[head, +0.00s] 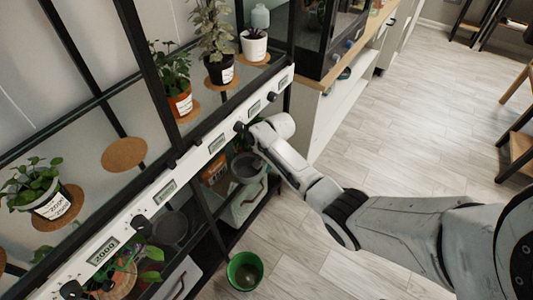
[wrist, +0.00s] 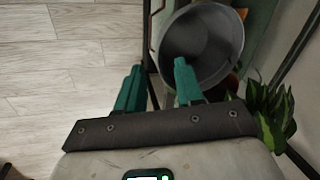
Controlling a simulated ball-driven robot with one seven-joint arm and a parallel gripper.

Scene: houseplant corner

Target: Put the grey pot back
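An empty grey pot (wrist: 205,48) is seen from above, mouth toward the camera, in the wrist view. In the head view a grey pot (head: 246,168) is on the lower shelf, just below the end of my arm, and looks like the same one. My gripper (wrist: 157,82) is open. Its right teal fingertip overlaps the pot's mouth and its left finger is outside the rim. I cannot tell whether either touches it. The fingers are hidden in the head view. A second dark grey pot (head: 169,229) stands further left on the lower level. An empty round cork mat (head: 124,154) lies on the upper shelf.
Potted plants stand on cork mats along the upper shelf, including a white pot (head: 48,203), an orange pot (head: 181,103) and a black pot (head: 219,70). Black shelf posts and a white display rail (head: 190,160) border the arm. A green bucket (head: 245,271) stands on the open wooden floor.

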